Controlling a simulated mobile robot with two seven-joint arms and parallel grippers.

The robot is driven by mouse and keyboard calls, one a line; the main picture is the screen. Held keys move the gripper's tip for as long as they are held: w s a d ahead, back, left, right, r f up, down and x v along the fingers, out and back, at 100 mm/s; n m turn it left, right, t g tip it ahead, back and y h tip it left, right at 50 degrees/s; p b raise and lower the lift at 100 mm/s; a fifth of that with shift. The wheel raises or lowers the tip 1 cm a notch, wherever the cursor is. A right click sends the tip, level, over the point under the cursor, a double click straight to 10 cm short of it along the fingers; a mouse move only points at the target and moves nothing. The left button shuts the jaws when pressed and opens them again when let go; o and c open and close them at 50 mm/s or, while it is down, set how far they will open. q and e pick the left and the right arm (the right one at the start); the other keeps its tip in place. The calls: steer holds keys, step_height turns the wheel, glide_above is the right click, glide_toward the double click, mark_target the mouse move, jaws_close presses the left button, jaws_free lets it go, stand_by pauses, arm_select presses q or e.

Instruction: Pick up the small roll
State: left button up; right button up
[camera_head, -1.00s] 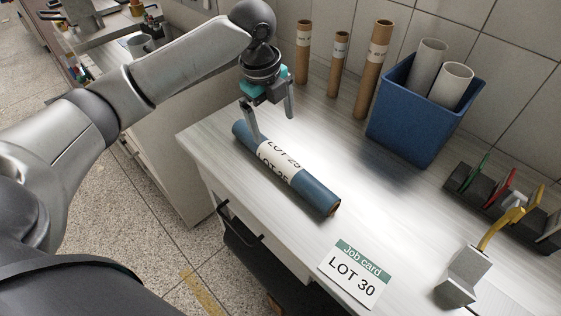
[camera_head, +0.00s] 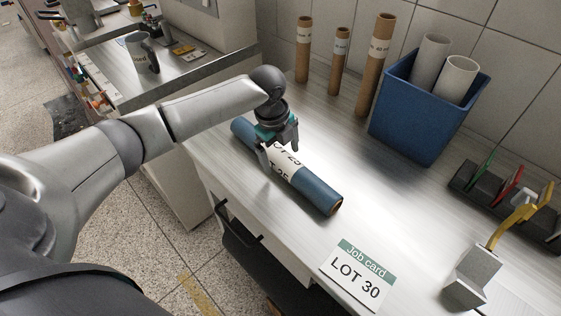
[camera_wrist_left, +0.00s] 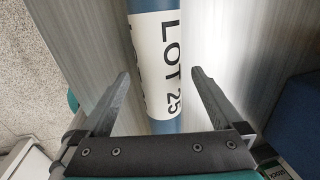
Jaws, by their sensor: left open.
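A blue roll (camera_head: 317,186) with a white "LOT 25" label lies diagonally on the pale bench. My left gripper (camera_head: 279,150) is open over its label, partly hiding it. In the left wrist view the blue roll (camera_wrist_left: 158,5) runs between the two spread fingers of my left gripper (camera_wrist_left: 161,74), with a gap on each side. Three brown rolls stand upright at the back: a left one (camera_head: 303,60), a shorter middle one (camera_head: 340,58) and a tall right one (camera_head: 374,75). The middle one is the smallest of these. My right gripper is out of view.
A blue bin (camera_head: 412,125) with two pale rolls stands at the back right. A "LOT 30" job card (camera_head: 352,275) lies near the front edge. A grey block with a yellow arm (camera_head: 473,278) and a dark rack (camera_head: 478,188) are at the right. The bench middle is clear.

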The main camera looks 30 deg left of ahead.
arm_select(q)
steer(key=shift+w+f, duration=0.1)
steer(key=shift+f, duration=0.65)
steer(key=shift+r, duration=0.1)
jaws_close()
